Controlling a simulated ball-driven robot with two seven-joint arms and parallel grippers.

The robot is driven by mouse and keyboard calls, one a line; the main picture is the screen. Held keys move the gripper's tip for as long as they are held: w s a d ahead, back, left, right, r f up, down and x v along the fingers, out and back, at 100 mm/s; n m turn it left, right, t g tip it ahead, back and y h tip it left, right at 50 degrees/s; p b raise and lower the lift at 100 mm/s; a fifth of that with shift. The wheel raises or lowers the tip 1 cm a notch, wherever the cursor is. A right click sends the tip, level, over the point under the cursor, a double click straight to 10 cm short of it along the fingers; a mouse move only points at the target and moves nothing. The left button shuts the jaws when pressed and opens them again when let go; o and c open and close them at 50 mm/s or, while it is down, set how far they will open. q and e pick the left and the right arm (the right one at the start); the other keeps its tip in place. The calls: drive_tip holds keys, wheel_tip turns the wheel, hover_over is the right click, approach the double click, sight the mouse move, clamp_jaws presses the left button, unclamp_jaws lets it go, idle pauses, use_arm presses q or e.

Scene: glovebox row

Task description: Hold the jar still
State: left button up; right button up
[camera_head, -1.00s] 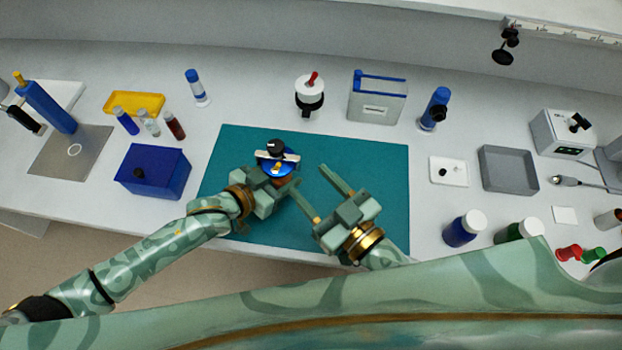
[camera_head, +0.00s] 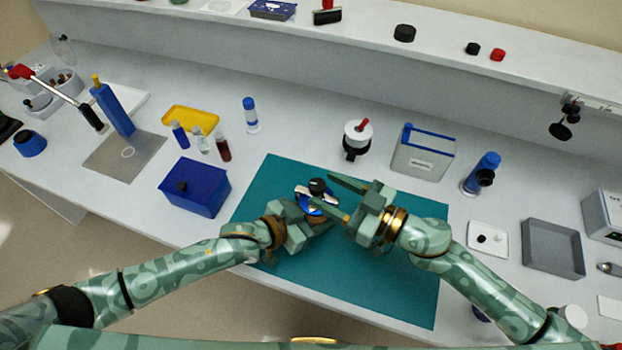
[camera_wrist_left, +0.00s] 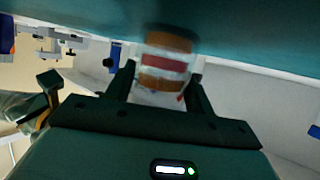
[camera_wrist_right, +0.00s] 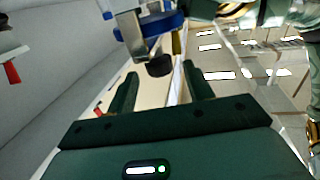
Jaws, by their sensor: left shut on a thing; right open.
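The jar (camera_wrist_left: 167,62), banded in amber, white and red, shows between the left fingers in the left wrist view. In the head view its blue lid (camera_head: 306,205), with a pale bar and a black knob (camera_head: 317,185), shows over the teal mat, and the body is mostly hidden. My left gripper (camera_wrist_left: 160,88) is shut on the jar body. My right gripper (camera_head: 322,190) is open, its fingers pointing at the lid from the right. In the right wrist view the blue lid (camera_wrist_right: 162,22) and black knob (camera_wrist_right: 159,66) lie ahead of the open fingers; contact cannot be told.
The teal mat (camera_head: 400,285) is otherwise clear. A blue box (camera_head: 195,188) stands left of it. A white and black device with a red handle (camera_head: 357,138) and a grey box (camera_head: 423,155) stand behind. A grey tray (camera_head: 553,250) lies at right.

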sight(314, 179)
drive_tip(key=x, duration=0.4)
drive_tip(key=shift+w+a, duration=0.2)
drive_tip(key=shift+a, duration=0.15)
drive_tip(key=c, duration=1)
drive_tip(key=shift+m+t+h, duration=0.3)
drive_tip(key=shift+t, duration=0.1)
drive_tip(key=m+t+h, duration=0.5)
drive_tip(key=shift+w+d+r, duration=0.1)
drive_tip(key=shift+w+r, duration=0.05)
drive_tip(key=shift+w, duration=0.05)
drive_tip(key=shift+m+t+h, duration=0.3)
drive_tip(key=shift+t+h, duration=0.2)
drive_tip(key=shift+w+d+h, duration=0.1)
drive_tip(key=shift+d+h, duration=0.05)
drive_tip(key=shift+h, duration=0.15)
